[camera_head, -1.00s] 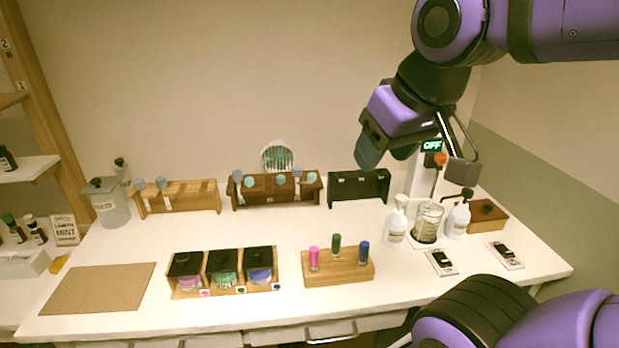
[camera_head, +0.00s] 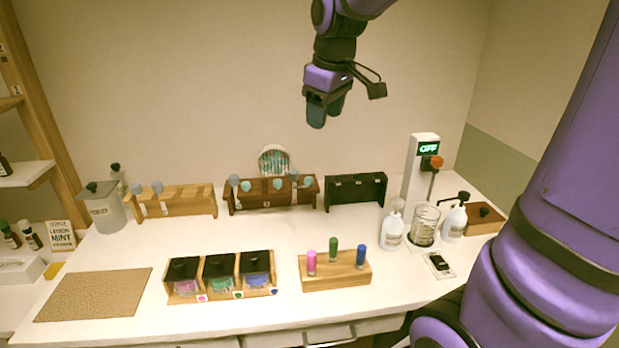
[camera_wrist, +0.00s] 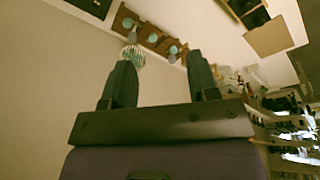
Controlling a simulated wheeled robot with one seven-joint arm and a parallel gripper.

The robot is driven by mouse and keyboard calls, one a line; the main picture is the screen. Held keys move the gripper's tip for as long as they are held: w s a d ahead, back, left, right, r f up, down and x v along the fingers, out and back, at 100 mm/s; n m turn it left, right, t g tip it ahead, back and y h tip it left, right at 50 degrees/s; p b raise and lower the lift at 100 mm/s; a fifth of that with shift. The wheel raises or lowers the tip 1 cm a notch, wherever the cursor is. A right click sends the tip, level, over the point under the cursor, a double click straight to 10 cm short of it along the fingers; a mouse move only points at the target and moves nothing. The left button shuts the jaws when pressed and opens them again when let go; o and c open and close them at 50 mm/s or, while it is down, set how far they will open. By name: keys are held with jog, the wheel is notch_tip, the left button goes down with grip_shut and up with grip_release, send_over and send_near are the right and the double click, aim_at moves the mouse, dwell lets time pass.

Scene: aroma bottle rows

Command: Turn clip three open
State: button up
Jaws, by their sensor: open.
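My gripper (camera_head: 326,110) hangs in the air above the back of the table, open and empty, its fingers pointing down. In the wrist view its two fingers (camera_wrist: 160,68) stand apart with nothing between them. Below it and to the left, the dark wooden rack (camera_head: 272,198) carries several grey and teal round-headed clips (camera_head: 277,184). This rack (camera_wrist: 150,36) also shows beyond the fingers in the wrist view. A light wooden rack (camera_head: 185,202) at the left holds grey round-headed clips (camera_head: 157,187). I see no number marking clip three, so I cannot tell which it is.
A black rack (camera_head: 355,191) stands right of the dark one. A striped round disc (camera_head: 274,160) is behind. Bottle box (camera_head: 221,284), vial block (camera_head: 335,274), white pump bottles (camera_head: 392,231), a beaker (camera_head: 426,226) and an OFF-display stand (camera_head: 421,165) occupy the table. The table's middle is clear.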

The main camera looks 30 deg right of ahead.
jog(key=w+d+f+n+g, duration=0.1)
jog(key=w+d+f, duration=0.15)
jog(key=w, duration=0.25)
jog(key=w+d+f+n, duration=0.1)
jog(key=w+f+n, duration=0.15)
jog(key=w, duration=0.25)
jog(key=n+g, duration=0.2)
send_over(309, 178)
notch_tip(309, 178, down, 11)
notch_tip(309, 178, down, 10)
jog(key=shift+s+f, duration=0.1)
jog(key=shift+f, duration=0.05)
jog(key=shift+c, duration=0.2)
jog(key=c, duration=0.9)
